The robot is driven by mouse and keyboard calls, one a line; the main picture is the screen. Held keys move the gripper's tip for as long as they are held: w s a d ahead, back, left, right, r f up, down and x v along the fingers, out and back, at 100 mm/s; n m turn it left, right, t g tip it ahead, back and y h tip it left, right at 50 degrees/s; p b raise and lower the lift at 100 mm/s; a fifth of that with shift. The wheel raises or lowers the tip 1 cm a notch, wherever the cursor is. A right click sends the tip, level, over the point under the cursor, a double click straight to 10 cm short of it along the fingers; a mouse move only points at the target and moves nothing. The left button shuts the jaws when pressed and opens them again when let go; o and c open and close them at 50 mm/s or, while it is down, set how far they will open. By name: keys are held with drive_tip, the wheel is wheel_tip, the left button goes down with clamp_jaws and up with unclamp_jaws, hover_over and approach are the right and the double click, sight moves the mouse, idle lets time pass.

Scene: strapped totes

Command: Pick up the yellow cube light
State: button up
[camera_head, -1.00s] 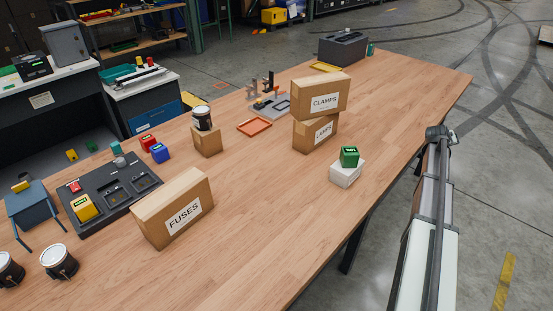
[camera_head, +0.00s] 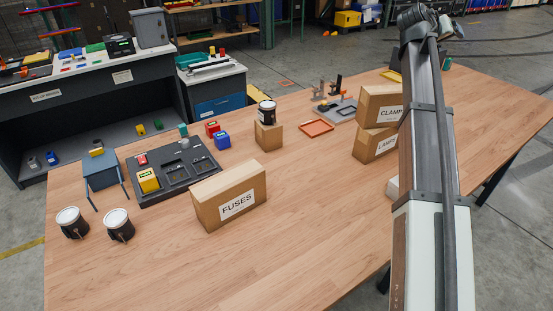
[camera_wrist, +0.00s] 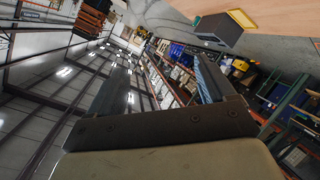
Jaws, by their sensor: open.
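The yellow cube light (camera_head: 148,181) sits at the front left of a dark tray-like dock (camera_head: 190,192) on the wooden table. It is upright, with a dark label on its top. The other square recesses in the dock look empty. A red cube (camera_head: 212,130) and a blue cube (camera_head: 222,141) stand just behind the dock's right side. My gripper (camera_wrist: 160,85) is open and empty in the wrist view, pointing away over the room. The yellow cube light does not show there. In the head view my arm rises at the right, far from the cube.
A FUSES box (camera_head: 229,196) stands right of the dock, close to it. Two dark cans with white lids (camera_head: 119,225) and a small blue stand (camera_head: 99,171) are at the left. Stacked boxes (camera_head: 378,104) stand near my arm. The front middle of the table (camera_head: 290,240) is clear.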

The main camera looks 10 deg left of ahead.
drive_tip(key=s+a+r+y, duration=0.1)
drive_tip(key=a+r, duration=0.1)
drive_tip(key=a, duration=0.4)
drive_tip(key=s+a+r, duration=0.2)
drive_tip(key=a+r, duration=0.1)
drive_tip(key=a, duration=0.4)
drive_tip(key=s+a+f+m+g+y, duration=0.1)
drive_tip(key=a+f+m+y, duration=0.15)
drive_tip(key=a, duration=0.85)
drive_tip(key=s+a+f+m+y, duration=0.15)
drive_tip(key=a+f, duration=0.25)
drive_tip(key=a, duration=0.7)
drive_tip(key=m+g+y, duration=0.5)
drive_tip(key=g, duration=0.5)
hover_over(145, 174)
drive_tip(key=f, duration=2.8)
drive_tip(key=shift+s+d, duration=0.25)
drive_tip(key=shift+s, duration=0.1)
drive_tip(key=shift+w+a+f, duration=0.1)
drive_tip(key=shift+w+f, duration=0.05)
drive_tip(key=shift+f, duration=1.35)
drive_tip(key=shift+w+a+f, duration=0.1)
drive_tip(key=shift+w+f, duration=0.05)
drive_tip(key=shift+f, duration=1.3)
drive_tip(key=shift+c, duration=0.2)
